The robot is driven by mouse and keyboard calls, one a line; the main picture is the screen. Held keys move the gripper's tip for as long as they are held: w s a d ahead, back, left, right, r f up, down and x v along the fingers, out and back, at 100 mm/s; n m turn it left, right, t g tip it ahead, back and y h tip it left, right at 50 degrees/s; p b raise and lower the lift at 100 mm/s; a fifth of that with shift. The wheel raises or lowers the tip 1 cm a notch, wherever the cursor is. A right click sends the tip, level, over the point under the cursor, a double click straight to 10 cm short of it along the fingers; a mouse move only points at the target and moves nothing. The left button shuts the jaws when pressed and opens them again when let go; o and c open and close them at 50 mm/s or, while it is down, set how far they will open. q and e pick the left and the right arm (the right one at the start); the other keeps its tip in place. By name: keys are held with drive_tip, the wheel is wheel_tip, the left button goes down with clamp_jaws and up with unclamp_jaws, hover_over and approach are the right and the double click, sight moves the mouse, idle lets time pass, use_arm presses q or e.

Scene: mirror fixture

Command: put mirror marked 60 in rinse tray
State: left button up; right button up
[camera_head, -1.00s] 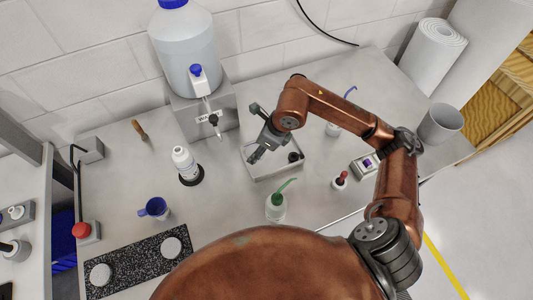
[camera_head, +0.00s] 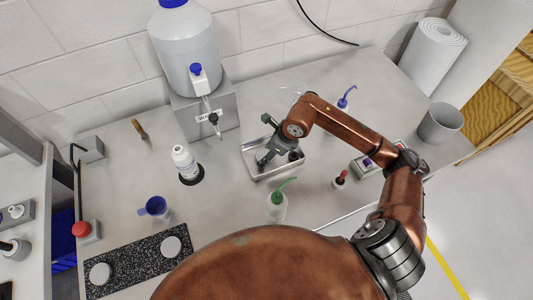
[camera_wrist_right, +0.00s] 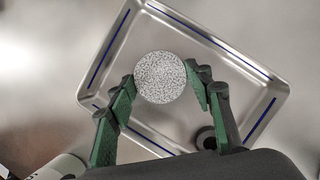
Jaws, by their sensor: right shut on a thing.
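My right gripper (camera_head: 263,161) is over the metal rinse tray (camera_head: 283,172). In the right wrist view its green-padded fingers (camera_wrist_right: 162,86) are shut on a round, grey-speckled disc, the mirror (camera_wrist_right: 160,76), with the tray wall (camera_wrist_right: 215,42) framing it. The tray has blue lines along its sides. I cannot tell whether the disc touches the tray floor. No number is readable on the disc. A small dark round thing (camera_wrist_right: 206,138) is at the tray's lower right corner. My left gripper is not in view.
Two pale discs (camera_head: 100,273) lie on a black speckled mat (camera_head: 135,262). A large jug (camera_head: 185,50) on a metal stand is behind left.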

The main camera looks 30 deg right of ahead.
drive_tip(key=shift+f, duration=0.15)
drive_tip(key=o, duration=1.2)
drive_tip(key=shift+o, duration=0.2)
drive_tip(key=v, duration=1.2)
drive_tip(key=shift+r, duration=0.2)
